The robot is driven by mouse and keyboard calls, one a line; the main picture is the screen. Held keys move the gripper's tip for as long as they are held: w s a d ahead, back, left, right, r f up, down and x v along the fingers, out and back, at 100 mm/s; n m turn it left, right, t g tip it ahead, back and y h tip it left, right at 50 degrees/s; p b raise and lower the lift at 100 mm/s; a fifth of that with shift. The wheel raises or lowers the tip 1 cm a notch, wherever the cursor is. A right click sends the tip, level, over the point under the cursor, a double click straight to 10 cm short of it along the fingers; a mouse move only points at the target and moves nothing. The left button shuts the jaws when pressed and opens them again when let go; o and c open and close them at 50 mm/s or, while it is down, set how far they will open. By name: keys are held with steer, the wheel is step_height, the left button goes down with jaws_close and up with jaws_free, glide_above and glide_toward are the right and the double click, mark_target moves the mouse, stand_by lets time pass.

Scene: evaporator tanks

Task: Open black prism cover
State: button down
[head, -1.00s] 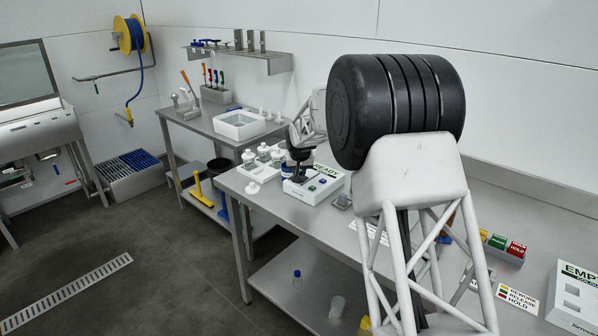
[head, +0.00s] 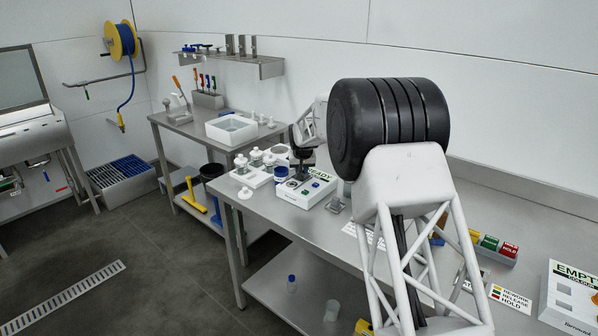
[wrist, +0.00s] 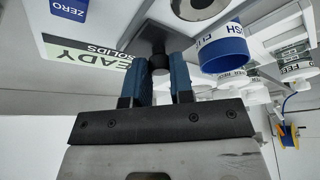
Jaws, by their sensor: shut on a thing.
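The black prism cover (wrist: 152,36) is a dark flat plate with a small knob, seen close up in the wrist view. My gripper (wrist: 163,66) has its blue fingers shut on the knob. In the head view the cover (head: 292,184) is a dark patch on the white READY instrument (head: 303,194), below my gripper (head: 303,165). My gripper hides part of the cover and the READY label. How far the cover is tilted, and what lies under it, I cannot tell.
A blue-rimmed cup (wrist: 222,52) stands close beside the fingers in the wrist view. Several white-capped jars (head: 256,160) stand left of the instrument. Bare bench (head: 270,207) shows in front.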

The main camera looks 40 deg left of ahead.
steer(key=c, duration=1)
jaws_free()
steer(key=shift+r, duration=0.1)
steer(key=shift+v, duration=3.8)
steer(key=shift+d, duration=0.1)
